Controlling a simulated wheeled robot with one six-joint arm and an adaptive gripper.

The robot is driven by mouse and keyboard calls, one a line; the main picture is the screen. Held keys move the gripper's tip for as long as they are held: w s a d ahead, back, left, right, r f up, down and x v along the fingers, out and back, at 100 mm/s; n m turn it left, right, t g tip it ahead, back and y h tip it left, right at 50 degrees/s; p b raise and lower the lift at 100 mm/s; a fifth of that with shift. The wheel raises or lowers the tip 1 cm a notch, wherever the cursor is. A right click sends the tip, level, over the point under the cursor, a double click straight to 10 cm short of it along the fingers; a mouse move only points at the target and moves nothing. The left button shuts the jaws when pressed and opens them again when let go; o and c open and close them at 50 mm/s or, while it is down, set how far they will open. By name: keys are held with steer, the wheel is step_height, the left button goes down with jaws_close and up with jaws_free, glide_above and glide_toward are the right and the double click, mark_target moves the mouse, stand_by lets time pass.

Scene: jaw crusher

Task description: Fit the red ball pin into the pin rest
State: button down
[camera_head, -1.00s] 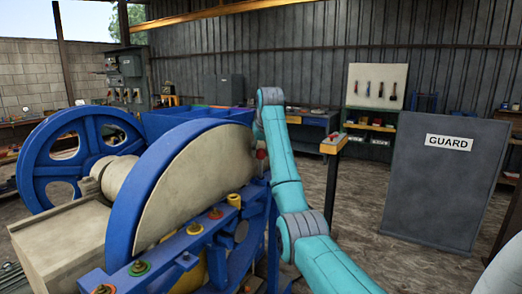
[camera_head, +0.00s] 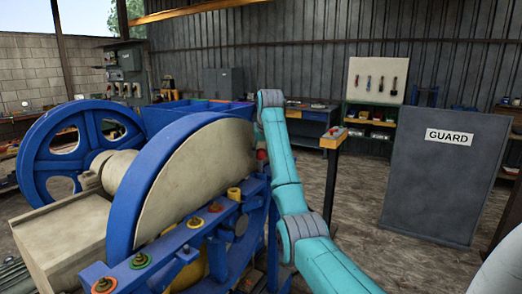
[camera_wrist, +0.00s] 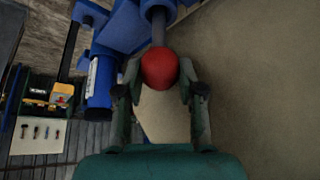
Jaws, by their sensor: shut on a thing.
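The red ball pin (camera_wrist: 159,68) shows a round red head and a grey shank in the wrist view. My gripper (camera_wrist: 160,75) has one finger on each side of the red head and is shut on it. The shank runs away from the head to a blue part (camera_wrist: 157,6) at the top edge, which looks like the pin rest. I cannot tell how far the shank sits inside it. In the head view the red head (camera_head: 261,155) is small, between the big wheel and my teal arm; my fingers are hard to make out there.
A large blue-rimmed wheel (camera_head: 122,190) with a pale face stands close left of my arm. A blue rail (camera_head: 175,245) with several bolts runs in front of it. A yellow-topped post (camera_head: 333,139) and a grey guard panel (camera_head: 440,185) stand at right, with open floor between.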

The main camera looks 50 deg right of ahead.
mark_target(262, 157)
steer(key=shift+f, duration=0.25)
steer(key=shift+f, duration=0.35)
steer(key=shift+f, duration=0.6)
steer(key=shift+f, duration=0.35)
steer(key=shift+f, duration=0.7)
steer(key=c, duration=0.6)
jaws_free()
